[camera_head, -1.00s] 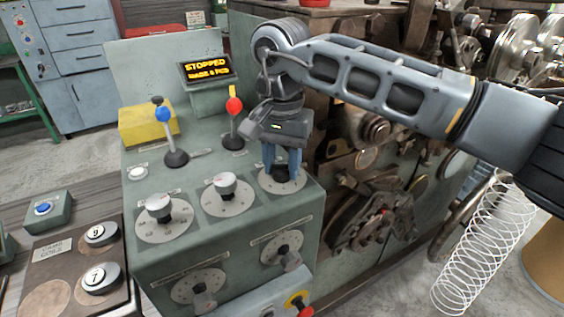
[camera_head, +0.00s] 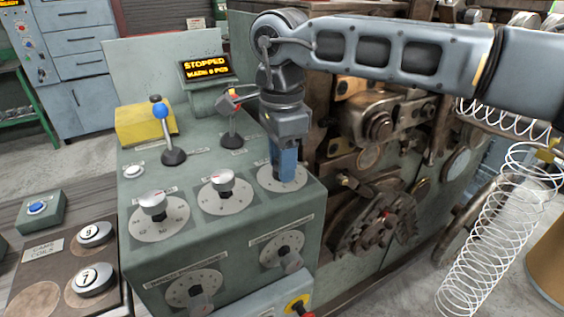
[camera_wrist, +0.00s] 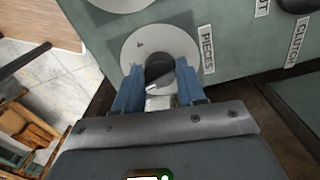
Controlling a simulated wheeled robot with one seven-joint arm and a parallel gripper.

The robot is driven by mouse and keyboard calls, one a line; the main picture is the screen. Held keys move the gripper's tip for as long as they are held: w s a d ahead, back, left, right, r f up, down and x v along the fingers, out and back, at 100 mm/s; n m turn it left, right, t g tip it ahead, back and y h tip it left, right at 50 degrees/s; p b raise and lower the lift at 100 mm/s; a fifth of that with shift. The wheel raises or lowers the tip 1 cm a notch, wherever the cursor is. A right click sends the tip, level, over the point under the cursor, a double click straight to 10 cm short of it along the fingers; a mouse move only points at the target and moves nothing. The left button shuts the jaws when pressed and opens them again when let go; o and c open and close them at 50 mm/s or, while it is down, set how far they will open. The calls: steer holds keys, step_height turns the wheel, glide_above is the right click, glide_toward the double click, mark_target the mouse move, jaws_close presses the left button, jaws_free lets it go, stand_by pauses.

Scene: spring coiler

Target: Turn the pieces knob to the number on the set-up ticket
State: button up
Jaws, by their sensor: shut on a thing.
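The pieces knob (camera_wrist: 158,70) is a dark round knob with a light pointer mark, on a pale round dial (camera_wrist: 138,42) beside the PIECES label (camera_wrist: 207,48). In the head view the same dial (camera_head: 272,186) is the rightmost of three on the console top. My gripper (camera_head: 283,172) points straight down over it. In the wrist view its blue fingers (camera_wrist: 158,88) are shut on the knob, one on each side. The knob is hidden behind the fingers in the head view. The dial numbers are too small to read. I cannot make out a set-up ticket.
The display (camera_head: 205,67) reads STOPPED, with a made-pieces line below. A red-topped lever (camera_head: 233,125) stands close behind my gripper, a blue-topped lever (camera_head: 163,125) farther left. Two other knobs (camera_head: 221,181) (camera_head: 152,204) sit left. Coiler machinery (camera_head: 380,215) is to the right.

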steer(key=m, duration=0.3)
steer(key=shift+m+b, duration=0.3)
steer(key=shift+m, duration=1.8)
steer(key=shift+b, duration=0.3)
steer(key=o, duration=1.1)
steer(key=shift+c, duration=0.2)
steer(key=shift+r, duration=0.15)
step_height(320, 180, up, 8)
steer(key=shift+f+b, duration=0.2)
steer(key=shift+b, duration=0.2)
